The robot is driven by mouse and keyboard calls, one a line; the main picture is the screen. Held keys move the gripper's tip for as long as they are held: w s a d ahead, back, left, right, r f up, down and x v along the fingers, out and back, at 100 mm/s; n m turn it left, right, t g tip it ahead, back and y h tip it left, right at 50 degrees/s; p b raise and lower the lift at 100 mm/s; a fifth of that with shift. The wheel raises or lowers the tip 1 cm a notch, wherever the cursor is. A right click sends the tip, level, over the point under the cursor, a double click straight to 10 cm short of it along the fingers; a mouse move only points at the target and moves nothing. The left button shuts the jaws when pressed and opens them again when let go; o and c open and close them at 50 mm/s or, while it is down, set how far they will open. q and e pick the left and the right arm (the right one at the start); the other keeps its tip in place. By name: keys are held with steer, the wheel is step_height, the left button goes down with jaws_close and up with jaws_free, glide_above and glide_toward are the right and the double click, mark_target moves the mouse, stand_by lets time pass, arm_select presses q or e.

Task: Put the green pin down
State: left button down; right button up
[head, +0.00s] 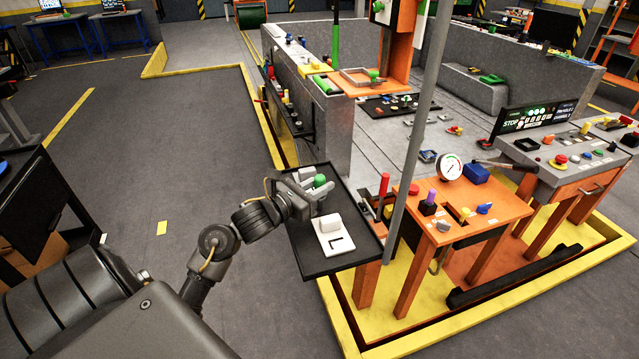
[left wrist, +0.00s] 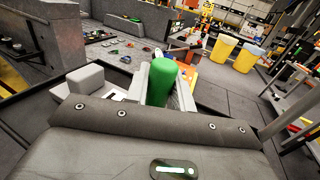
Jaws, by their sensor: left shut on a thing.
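The green pin (head: 319,181) is held upright between the fingers of my left gripper (head: 312,188), over the black tray (head: 352,259). In the left wrist view the green pin (left wrist: 161,82) stands between the two grey fingers, its lower end hidden. A white block with an L-marked plate (head: 332,237) lies on the tray, just in front of the gripper. I cannot tell whether the pin's lower end touches the tray. My right gripper is not in view.
Right of the tray stands an orange table (head: 462,207) with a gauge (head: 449,167) and several small parts. A red-handled lever (head: 384,185) and a grey pole (head: 411,130) rise close to the tray's right edge. The floor at left is mostly clear.

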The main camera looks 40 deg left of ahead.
arm_select(q)
steer(key=shift+f, duration=0.15)
steer(key=c, duration=1.2)
jaws_free()
steer(key=shift+r, duration=0.3)
steer(key=b+v, duration=0.1)
steer(key=v, duration=0.4)
steer(key=b+v, duration=0.2)
steer(key=v, duration=0.3)
steer(key=shift+s+a+f, duration=0.15)
steer(key=shift+s+f, duration=0.1)
steer(key=shift+s+a+r+b, duration=0.1)
steer(key=shift+s+b, duration=0.2)
steer(key=shift+s, duration=0.4)
